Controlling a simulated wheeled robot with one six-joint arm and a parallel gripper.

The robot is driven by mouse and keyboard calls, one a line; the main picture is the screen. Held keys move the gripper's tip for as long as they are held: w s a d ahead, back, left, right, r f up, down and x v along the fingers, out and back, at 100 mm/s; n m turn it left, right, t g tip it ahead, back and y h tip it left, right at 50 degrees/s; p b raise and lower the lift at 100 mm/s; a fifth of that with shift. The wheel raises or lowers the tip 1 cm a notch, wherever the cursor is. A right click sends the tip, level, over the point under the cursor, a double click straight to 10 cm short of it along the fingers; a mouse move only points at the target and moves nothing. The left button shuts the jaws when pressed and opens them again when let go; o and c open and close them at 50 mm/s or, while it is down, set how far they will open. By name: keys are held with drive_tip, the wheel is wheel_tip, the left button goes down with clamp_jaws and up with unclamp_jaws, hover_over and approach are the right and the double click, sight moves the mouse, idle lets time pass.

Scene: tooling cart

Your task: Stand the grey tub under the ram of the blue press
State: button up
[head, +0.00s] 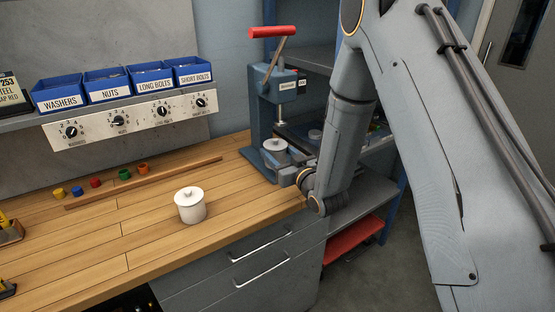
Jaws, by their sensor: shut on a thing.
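The blue press (260,118) stands at the far right end of the bench, with a red handle on top and a silver ram (282,113) pointing down. The small grey tub (274,150), with a knobbed lid, is upright at the press, close below the ram. I cannot tell whether its bottom touches the press base or is exactly centred. My gripper (284,163) comes in from the right, low at the press, and is shut on the grey tub. Its fingers are small here and partly hidden.
A white lidded tub (190,206) stands on the wooden bench (130,235), left of the press. A wooden strip (150,182) and several coloured pieces lie behind it. Blue labelled bins (110,84) sit on a shelf above. Right of the bench is a rack with a red tray (352,240).

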drive_tip(key=shift+w+a+f, duration=0.15)
drive_tip(key=shift+w, duration=0.1)
drive_tip(key=shift+f+p, duration=0.8)
drive_tip(key=shift+f, duration=0.8)
drive_tip(key=shift+f, duration=0.1)
drive_tip(key=shift+f, duration=0.15)
drive_tip(key=o, duration=1.1)
